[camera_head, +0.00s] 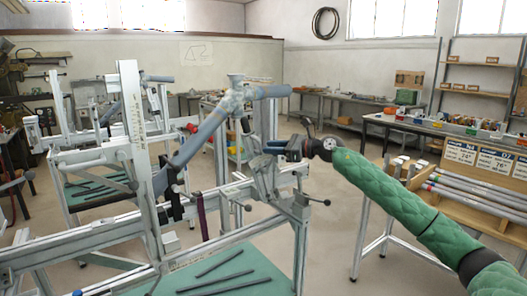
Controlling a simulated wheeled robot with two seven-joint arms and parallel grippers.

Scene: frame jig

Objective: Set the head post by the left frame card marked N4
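The frame jig in front of me has a tall, slightly tilted silver post (136,150) with a scale strip at the left, and shorter uprights at the right. I cannot tell for sure which one is the head post. Grey-blue tubes (205,138) meet at a pale joint (236,90) above the jig. My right gripper (284,147) points left beside the jig's right-hand clamp parts (264,178); its fingers are small against them, and contact is unclear. Frame cards (460,153) hang on the rack at the right; their print is too small to read surely. My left gripper is out of view.
A green tray (225,274) with dark rods lies under the jig. Silver tubes (470,192) lie on the wooden rack at the right. A second jig (95,130) stands behind at the left. Floor is clear between the jig and the rack.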

